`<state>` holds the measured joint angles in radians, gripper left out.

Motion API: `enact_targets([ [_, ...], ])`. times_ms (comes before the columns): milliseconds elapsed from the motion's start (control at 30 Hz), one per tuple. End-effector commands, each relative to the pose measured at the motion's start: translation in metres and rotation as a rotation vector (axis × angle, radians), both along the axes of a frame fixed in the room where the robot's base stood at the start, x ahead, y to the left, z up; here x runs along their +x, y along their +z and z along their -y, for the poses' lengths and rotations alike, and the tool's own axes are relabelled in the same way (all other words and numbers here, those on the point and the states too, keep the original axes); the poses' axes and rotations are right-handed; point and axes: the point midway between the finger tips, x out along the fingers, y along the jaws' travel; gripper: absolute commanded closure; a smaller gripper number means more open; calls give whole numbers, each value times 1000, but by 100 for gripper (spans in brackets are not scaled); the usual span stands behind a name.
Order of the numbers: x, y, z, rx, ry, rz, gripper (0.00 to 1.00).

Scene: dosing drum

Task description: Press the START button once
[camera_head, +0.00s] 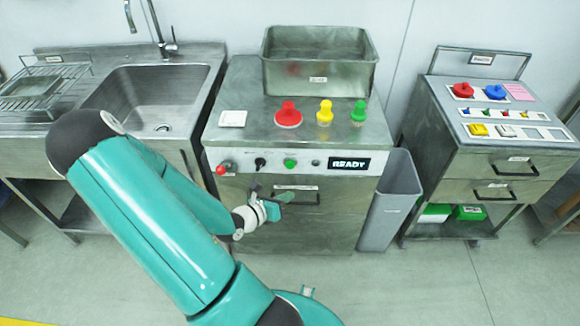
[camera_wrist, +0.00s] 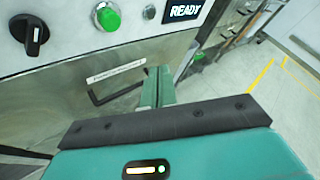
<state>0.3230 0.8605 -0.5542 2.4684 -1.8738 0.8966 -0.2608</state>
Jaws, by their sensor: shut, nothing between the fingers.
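The control panel on the front of the steel cabinet carries a green button (camera_head: 290,163), a black knob (camera_head: 260,163), a red button (camera_head: 223,168) and a display (camera_head: 349,164) reading READY. No START label is readable. In the wrist view the green button (camera_wrist: 108,17) is at the top, with the black knob (camera_wrist: 30,35) to its left and the display (camera_wrist: 183,11) to its right. My gripper (camera_head: 284,197) is in front of the drawer, below the panel. In the wrist view its fingers (camera_wrist: 158,80) are shut, empty and apart from the green button.
The drawer handle (camera_wrist: 115,92) is close to my fingers. Red (camera_head: 288,113), yellow (camera_head: 325,112) and green (camera_head: 359,112) pieces and a steel bin (camera_head: 319,73) stand on the cabinet top. A grey waste bin (camera_head: 390,205) is to its right. The floor in front is mostly clear.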

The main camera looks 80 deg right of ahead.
Motion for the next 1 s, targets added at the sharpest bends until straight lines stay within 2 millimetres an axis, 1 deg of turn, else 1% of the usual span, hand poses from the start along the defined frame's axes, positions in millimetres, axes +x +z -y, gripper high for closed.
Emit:
enact_targets([
  [233, 1, 0, 1, -1, -1, 3, 100],
  [367, 3, 0, 9, -3, -2, 5, 100],
  [467, 5, 0, 19, -3, -2, 5, 100],
  [800, 15, 0, 63, -3, -2, 5, 100],
  [1000, 19, 0, 81, -2, -2, 5, 100],
])
